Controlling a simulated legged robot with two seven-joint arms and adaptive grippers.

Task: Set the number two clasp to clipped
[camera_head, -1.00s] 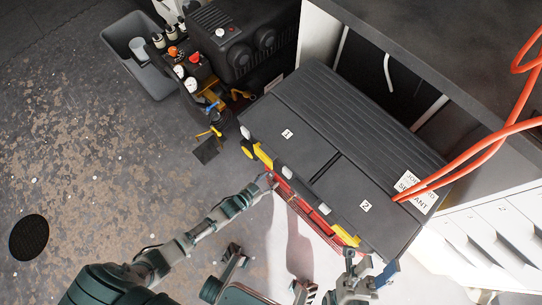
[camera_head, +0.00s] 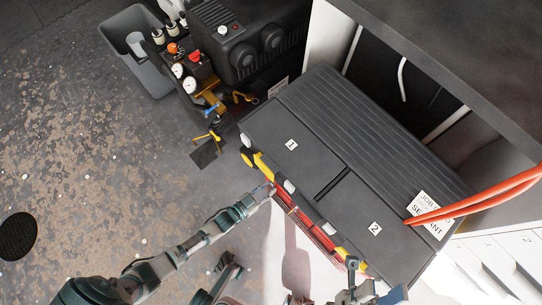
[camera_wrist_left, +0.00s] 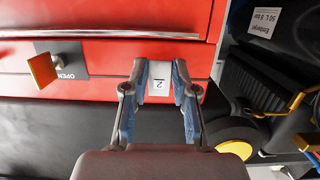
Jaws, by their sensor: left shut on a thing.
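The number two clasp (camera_wrist_left: 158,82) is a pale grey piece with a "2" label on the red front of the tool chest in the left wrist view. My left gripper (camera_wrist_left: 155,85) has its blue-padded fingers on either side of it and is shut on it. In the head view my left gripper (camera_head: 271,189) is at the chest's front edge, and the clasp is hidden there. A yellow tab (camera_wrist_left: 42,70) beside an "OPEN" label is on the red front. My right gripper (camera_head: 358,271) is by the chest's near right corner; its jaw opening is unclear.
The chest's black lid (camera_head: 350,150) carries labels 1 and 2. Orange hose (camera_head: 480,200) lies over its right end. A black machine with gauges (camera_head: 235,50) and a grey bin (camera_head: 135,50) stand at upper left. The left floor is mostly clear.

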